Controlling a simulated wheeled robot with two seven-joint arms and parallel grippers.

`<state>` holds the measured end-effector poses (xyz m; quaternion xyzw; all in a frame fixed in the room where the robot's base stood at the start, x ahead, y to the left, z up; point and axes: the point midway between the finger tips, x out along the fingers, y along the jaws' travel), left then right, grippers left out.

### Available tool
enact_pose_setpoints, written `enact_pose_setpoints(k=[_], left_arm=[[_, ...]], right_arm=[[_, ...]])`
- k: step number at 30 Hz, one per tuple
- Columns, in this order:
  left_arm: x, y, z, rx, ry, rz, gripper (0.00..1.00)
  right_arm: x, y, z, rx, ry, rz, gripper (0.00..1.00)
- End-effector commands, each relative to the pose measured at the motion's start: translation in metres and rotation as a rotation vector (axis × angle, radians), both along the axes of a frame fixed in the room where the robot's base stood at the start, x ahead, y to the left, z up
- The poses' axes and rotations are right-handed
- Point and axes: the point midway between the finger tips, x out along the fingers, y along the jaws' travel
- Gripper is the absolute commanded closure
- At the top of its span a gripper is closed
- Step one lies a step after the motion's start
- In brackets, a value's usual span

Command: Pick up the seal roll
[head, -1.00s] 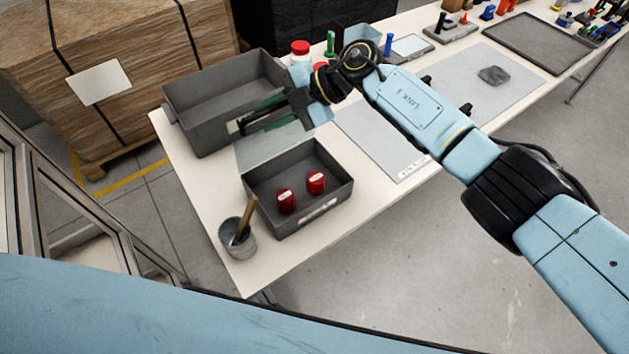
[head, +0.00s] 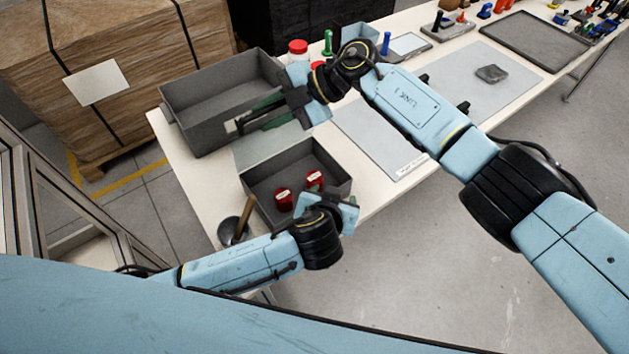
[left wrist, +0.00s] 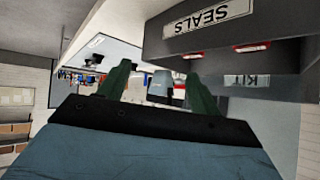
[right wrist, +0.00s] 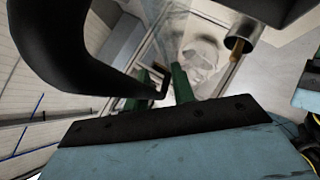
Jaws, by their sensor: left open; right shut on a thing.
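Two red seal rolls stand in the small grey SEALS bin (head: 260,172): a left one (head: 284,199) and a right one (head: 314,180). Their red edges also show in the left wrist view (left wrist: 252,47). My left gripper (head: 328,196) is over the bin's near right side, close to the rolls; its fingers are open and empty in the left wrist view (left wrist: 158,82). My right gripper (head: 262,113) is shut at the near right side of the large grey KIT bin (head: 205,125), on a dark piece that looks like its handle. The exact contact is partly hidden.
A grey cup (head: 228,231) with a wooden-handled tool stands left of the SEALS bin, beside my left forearm. A red-capped jar (head: 298,48) and a green tool (head: 328,43) stand behind. A light mat (head: 375,140) lies right, under my right arm.

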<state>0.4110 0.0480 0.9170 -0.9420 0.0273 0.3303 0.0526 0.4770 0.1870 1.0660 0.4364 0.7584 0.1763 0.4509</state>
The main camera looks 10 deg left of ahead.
Motion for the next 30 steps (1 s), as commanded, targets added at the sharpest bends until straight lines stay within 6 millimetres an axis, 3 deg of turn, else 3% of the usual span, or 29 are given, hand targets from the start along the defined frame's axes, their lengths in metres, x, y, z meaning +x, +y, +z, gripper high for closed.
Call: enact_pose_setpoints(k=[1, 6, 12, 18, 30], left_arm=[[0.021, 0.018, 0.012, 0.027, 0.005, 0.043, 0.36], [0.068, 0.069, 0.054, 0.095, 0.065, 0.167, 0.36], [0.056, 0.063, 0.019, 0.013, 0.319, 0.179, 0.36], [0.047, 0.055, 0.002, -0.057, 0.473, 0.164, 0.36], [0.059, 0.055, -0.029, -0.07, 0.503, 0.158, 0.36]], right_arm=[[0.0, 0.0, -0.002, -0.002, 0.0, -0.001, 0.88], [0.0, 0.0, -0.002, -0.002, 0.0, -0.001, 0.87], [0.0, 0.0, -0.003, -0.003, 0.0, -0.001, 0.87], [0.0, 0.0, -0.002, -0.002, 0.0, -0.001, 0.88], [0.0, 0.0, -0.002, -0.001, 0.0, -0.002, 0.88]])
